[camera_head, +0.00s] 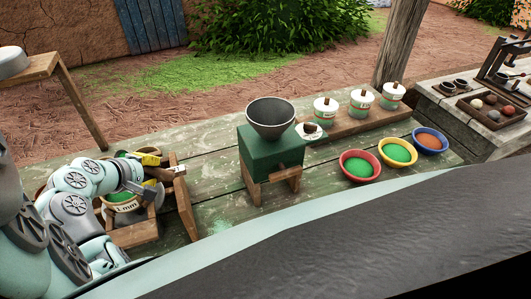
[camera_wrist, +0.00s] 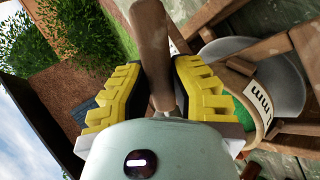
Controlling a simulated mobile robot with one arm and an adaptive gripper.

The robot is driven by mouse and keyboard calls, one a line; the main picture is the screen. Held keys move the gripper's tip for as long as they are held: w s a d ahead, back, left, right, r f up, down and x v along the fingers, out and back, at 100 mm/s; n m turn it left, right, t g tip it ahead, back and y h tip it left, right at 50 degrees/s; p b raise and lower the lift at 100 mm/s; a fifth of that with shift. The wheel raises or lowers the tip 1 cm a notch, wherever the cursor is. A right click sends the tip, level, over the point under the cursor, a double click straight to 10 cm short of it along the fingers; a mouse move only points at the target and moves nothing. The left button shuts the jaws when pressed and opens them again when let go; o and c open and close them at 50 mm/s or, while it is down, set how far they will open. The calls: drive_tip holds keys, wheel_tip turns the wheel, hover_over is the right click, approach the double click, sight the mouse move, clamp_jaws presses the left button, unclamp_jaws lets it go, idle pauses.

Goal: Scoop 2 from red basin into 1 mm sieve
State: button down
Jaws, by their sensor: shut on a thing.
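My gripper (camera_head: 150,161), with yellow finger pads, is at the left of the table, close above the 1 mm sieve. It is shut on a brown wooden handle, seen between the pads in the wrist view (camera_wrist: 151,40); I take it for the scoop's handle. The scoop's bowl cannot be made out clearly. The 1 mm sieve (camera_head: 126,207) has a pale rim with a label, and green material shows inside. It also shows in the wrist view (camera_wrist: 262,104), right of the fingers. The red basin (camera_head: 346,168) holds green material, right of the table's middle.
A green mill with a dark hopper (camera_head: 271,118) stands mid-table. A yellow basin (camera_head: 385,160) and a blue basin (camera_head: 417,146) stand beside the red one. Several white-lidded jars (camera_head: 325,107) stand behind. A wooden frame (camera_head: 184,205) rises right of the sieve.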

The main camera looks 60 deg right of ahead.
drive_tip(key=shift+a+f+t+h+b, duration=0.15)
drive_tip(key=shift+h+b, duration=0.3)
drive_tip(key=shift+b, duration=0.55)
drive_tip(key=shift+a+f+t+h+b, duration=0.15)
drive_tip(key=shift+h+b, duration=0.3)
drive_tip(key=shift+b, duration=0.5)
drive_tip(key=shift+s+d+r, duration=0.1)
drive_tip(key=shift+r, duration=0.15)
drive_tip(key=shift+r+p, duration=0.75)
drive_tip(key=shift+p, duration=0.05)
